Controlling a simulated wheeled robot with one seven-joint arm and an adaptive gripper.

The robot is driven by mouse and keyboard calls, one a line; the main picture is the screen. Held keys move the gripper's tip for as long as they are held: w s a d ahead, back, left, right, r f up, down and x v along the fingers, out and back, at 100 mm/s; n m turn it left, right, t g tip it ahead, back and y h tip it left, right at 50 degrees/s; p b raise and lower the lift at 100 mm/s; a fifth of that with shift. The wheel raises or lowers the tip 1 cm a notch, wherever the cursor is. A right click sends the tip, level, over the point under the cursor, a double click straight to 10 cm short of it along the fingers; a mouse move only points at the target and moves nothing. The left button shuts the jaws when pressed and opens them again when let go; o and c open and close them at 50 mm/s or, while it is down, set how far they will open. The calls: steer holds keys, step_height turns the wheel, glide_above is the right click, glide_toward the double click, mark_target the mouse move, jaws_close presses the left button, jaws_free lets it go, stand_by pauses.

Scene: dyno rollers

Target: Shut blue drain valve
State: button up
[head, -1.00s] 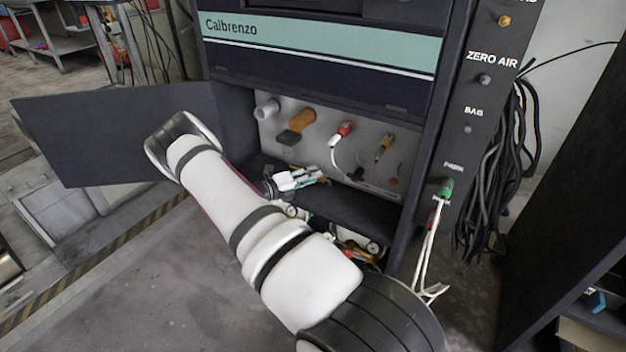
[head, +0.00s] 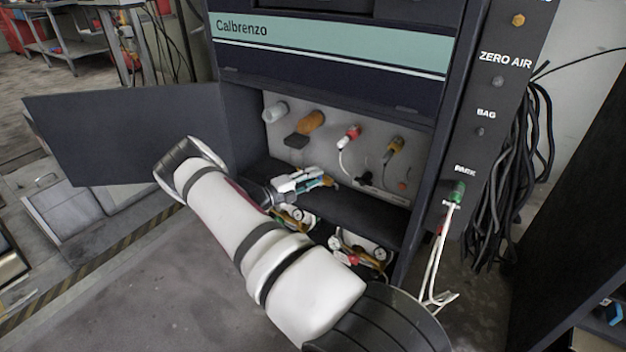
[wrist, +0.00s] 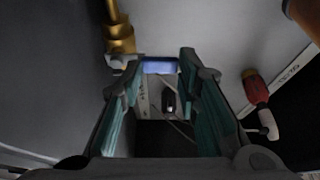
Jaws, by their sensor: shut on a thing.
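My gripper (wrist: 161,72) reaches into the open lower bay of the cabinet. In the wrist view its two teal-padded fingers are closed on a small blue piece, taken to be the blue drain valve's handle (wrist: 160,67), which shows between the fingertips. In the head view my gripper (head: 312,180) lies above the bay's shelf, below the row of fittings. The blue handle cannot be made out there, and the valve's body is hidden. How far the handle is turned cannot be told.
An orange fitting (head: 311,122), a red-and-white fitting (head: 348,137) and a brass fitting (head: 394,150) stick out of the bay's back panel. Gauges (head: 345,250) sit below the shelf. The open door (head: 125,135) stands left. White hoses (head: 437,250) hang at right.

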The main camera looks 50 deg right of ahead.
steer(key=shift+w, duration=0.1)
steer(key=o, duration=0.9)
steer(key=shift+a, duration=0.1)
steer(key=v, duration=1.2)
